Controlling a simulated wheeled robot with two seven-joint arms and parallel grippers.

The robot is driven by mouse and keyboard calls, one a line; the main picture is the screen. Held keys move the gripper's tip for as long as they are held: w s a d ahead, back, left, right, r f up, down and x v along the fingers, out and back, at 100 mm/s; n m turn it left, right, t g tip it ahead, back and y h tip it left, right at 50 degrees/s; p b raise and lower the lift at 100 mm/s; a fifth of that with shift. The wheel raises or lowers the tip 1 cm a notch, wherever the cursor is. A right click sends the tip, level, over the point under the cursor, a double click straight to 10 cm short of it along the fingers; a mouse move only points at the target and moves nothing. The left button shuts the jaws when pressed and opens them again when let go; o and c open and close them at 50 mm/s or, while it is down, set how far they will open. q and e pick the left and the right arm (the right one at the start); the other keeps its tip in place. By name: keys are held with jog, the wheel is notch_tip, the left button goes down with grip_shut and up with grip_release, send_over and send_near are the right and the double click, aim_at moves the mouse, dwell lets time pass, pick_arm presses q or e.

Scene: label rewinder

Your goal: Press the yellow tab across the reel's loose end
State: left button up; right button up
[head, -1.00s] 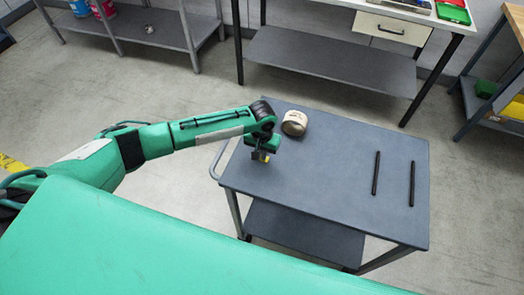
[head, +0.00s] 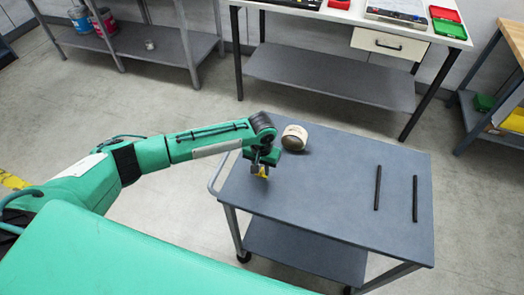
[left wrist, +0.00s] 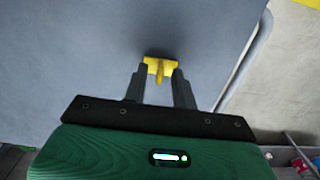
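The yellow tab (head: 264,173) is at the left part of the grey cart top (head: 330,200). In the left wrist view the yellow tab (left wrist: 158,66) shows a flat plate with a raised fin. My left gripper (head: 261,168) points down just over it. In the left wrist view its two fingers (left wrist: 159,82) stand apart on either side of the fin, with gaps showing, so it is open. The cream reel (head: 294,138) lies on the cart just beyond the gripper. Its loose end cannot be made out. My right gripper is not in view.
Two dark bars (head: 378,188) (head: 415,198) lie on the cart's right part. The middle of the cart top is clear. A white-topped bench (head: 390,25) with red and green trays stands behind, with open floor between. A handle rail (head: 220,172) is at the cart's left end.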

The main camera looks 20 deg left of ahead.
aim_at(262, 170)
pick_arm(q)
notch_tip(262, 170, up, 13)
jog(key=b, duration=0.2)
jog(key=shift+f, duration=0.15)
jog(key=shift+d+f, duration=0.1)
jog(key=shift+d, duration=0.05)
